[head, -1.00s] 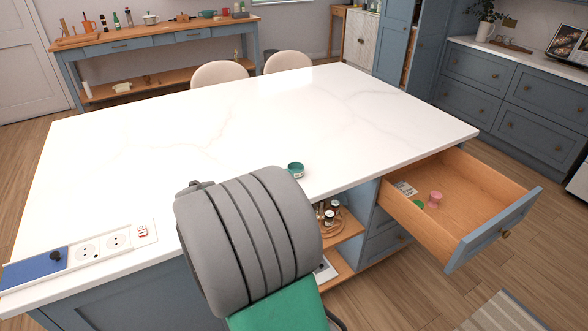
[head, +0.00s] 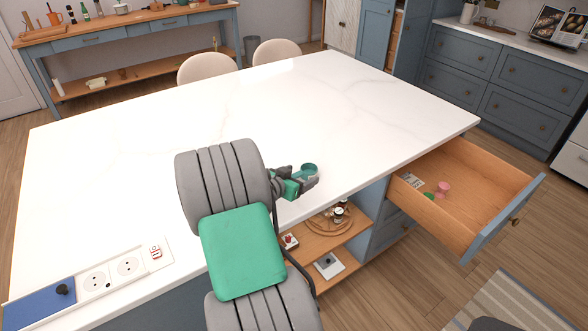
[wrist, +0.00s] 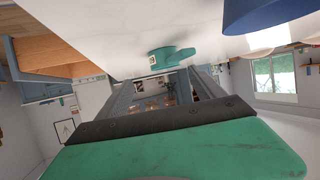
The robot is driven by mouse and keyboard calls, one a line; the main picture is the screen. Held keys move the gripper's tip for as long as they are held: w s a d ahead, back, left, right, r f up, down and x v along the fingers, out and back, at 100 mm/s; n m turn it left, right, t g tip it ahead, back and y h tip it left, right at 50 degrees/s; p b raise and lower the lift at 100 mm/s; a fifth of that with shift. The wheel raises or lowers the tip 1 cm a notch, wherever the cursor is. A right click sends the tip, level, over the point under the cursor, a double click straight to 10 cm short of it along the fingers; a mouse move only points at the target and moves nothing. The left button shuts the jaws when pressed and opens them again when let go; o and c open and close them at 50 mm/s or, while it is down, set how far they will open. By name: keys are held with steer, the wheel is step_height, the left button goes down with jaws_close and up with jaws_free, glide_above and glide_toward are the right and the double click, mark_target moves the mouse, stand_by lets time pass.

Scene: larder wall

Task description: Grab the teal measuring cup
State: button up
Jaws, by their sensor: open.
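The teal measuring cup (head: 309,168) stands on the white island top near its front edge. In the wrist view, which appears upside down, the cup (wrist: 168,57) shows just beyond the fingertips, with a small pale label on its side. My gripper (head: 306,182) is open and close beside the cup, low over the worktop. In the wrist view my gripper (wrist: 166,78) has its two fingers apart with nothing held between them. I cannot tell whether the fingertips touch the cup.
An open drawer (head: 470,200) juts out at the right, holding a pink item (head: 443,187) and a green item (head: 429,195). Below the worktop (head: 220,110) are open shelves with small jars. A socket strip (head: 110,275) lies at the front left. The worktop behind the cup is clear.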

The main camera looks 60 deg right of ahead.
mark_target(313, 167)
steer(key=shift+w+d, duration=0.1)
steer(key=shift+w, duration=0.45)
steer(key=p+x, duration=0.2)
steer(key=x, duration=0.5)
steer(key=shift+d+f+p, duration=0.2)
steer(key=shift+d+p, duration=0.1)
steer(key=shift+d, duration=0.05)
steer(key=shift+a, duration=0.1)
steer(key=c, duration=1.4)
steer(key=shift+c, duration=0.3)
steer(key=shift+r, duration=0.15)
